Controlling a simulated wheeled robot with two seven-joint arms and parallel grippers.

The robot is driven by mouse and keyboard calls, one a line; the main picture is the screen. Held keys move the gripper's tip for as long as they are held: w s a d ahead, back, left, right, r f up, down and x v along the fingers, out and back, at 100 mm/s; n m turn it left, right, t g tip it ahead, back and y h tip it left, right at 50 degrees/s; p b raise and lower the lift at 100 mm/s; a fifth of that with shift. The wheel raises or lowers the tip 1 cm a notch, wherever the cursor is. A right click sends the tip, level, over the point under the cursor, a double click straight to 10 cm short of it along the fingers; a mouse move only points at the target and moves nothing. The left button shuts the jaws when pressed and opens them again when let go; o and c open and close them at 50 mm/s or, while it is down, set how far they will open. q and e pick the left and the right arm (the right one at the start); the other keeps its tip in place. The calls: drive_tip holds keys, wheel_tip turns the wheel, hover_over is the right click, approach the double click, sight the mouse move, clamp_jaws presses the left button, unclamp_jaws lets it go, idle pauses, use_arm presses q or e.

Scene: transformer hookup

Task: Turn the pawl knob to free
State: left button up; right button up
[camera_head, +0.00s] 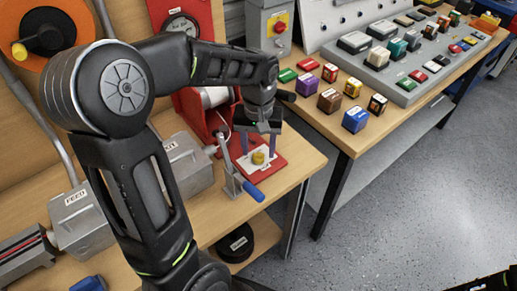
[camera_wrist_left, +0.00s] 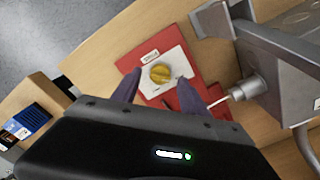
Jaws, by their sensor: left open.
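The pawl knob (camera_head: 258,158) is a small round yellow knob on a white plate on the red base of the winch (camera_head: 208,112). In the left wrist view the knob (camera_wrist_left: 160,74) lies just beyond and between my fingertips. A small label sits beside it; its text is too small to read surely. My left gripper (camera_head: 258,150) points down over the knob, its two fingers apart and not touching it. In the wrist view my left gripper (camera_wrist_left: 172,88) is open and empty. My right gripper is not in view.
A crank lever with a blue handle (camera_head: 253,191) stands at the front of the winch. A grey box (camera_head: 186,165) is to the left. A second table (camera_head: 345,140) holds several coloured blocks. A black round item (camera_head: 235,243) lies below the bench.

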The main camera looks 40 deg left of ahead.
sight(259, 153)
use_arm(q)
wheel_tip(259, 153, up, 7)
drive_tip(key=shift+f, duration=0.15)
idle(0.5)
